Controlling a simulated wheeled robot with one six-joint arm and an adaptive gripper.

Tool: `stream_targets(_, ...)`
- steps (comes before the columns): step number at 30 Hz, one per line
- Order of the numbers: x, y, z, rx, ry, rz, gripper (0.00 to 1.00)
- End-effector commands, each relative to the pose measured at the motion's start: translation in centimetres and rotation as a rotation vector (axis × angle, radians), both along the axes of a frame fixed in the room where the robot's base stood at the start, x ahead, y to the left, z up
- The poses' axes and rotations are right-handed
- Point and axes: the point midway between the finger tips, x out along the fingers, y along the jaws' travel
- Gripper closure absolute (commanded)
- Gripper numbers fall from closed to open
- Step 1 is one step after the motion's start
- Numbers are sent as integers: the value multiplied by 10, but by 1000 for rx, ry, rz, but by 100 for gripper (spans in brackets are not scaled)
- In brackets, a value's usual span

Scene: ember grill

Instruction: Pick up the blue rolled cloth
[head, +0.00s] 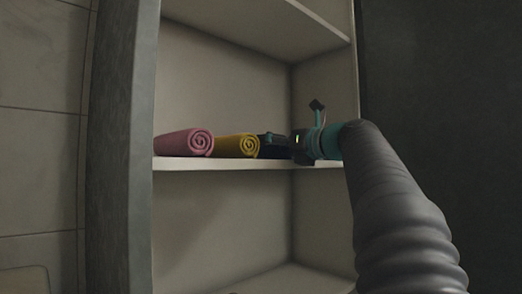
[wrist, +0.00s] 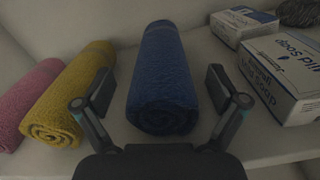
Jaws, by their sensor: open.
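The blue rolled cloth (wrist: 163,80) lies on the shelf, its rolled end facing the wrist camera. My gripper (wrist: 162,92) is open, with one finger to the left and one to the right of the cloth's near end. A gap shows between each finger and the cloth. In the head view my gripper (head: 274,146) is at the shelf to the right of the yellow roll, and the blue cloth is hidden or too dark to make out there.
A yellow rolled cloth (wrist: 72,92) lies close left of my left finger, with a pink rolled cloth (head: 184,142) beyond it. Soap boxes (wrist: 282,78) (wrist: 243,25) stand to the right. The shelf above (head: 262,20) and the cabinet's side wall (head: 325,90) bound the space.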

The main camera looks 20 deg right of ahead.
Motion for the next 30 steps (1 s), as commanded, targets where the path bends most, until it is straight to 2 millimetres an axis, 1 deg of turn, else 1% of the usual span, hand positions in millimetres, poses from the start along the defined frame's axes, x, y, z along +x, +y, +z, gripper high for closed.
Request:
stream_targets(1, 0, 0, 0, 0, 0, 0, 4)
stream_targets(2, 0, 0, 0, 0, 0, 0, 7)
stream_targets(3, 0, 0, 0, 0, 0, 0, 17)
stream_targets(5, 0, 0, 0, 0, 0, 0, 32)
stream_targets(6, 0, 0, 0, 0, 0, 0, 42)
stream_targets(8, 0, 0, 0, 0, 0, 0, 57)
stream_targets(9, 0, 0, 0, 0, 0, 0, 67)
stream_targets(10, 0, 0, 0, 0, 0, 0, 70)
stream_targets(18, 0, 0, 1, 0, 0, 0, 70)
stream_targets(23, 0, 0, 9, -1, -1, 0, 70)
stream_targets(26, 0, 0, 20, -2, -2, 0, 70)
stream_targets(29, 0, 0, 40, -2, -3, 0, 70)
stream_targets(30, 0, 0, 50, -1, -3, 0, 70)
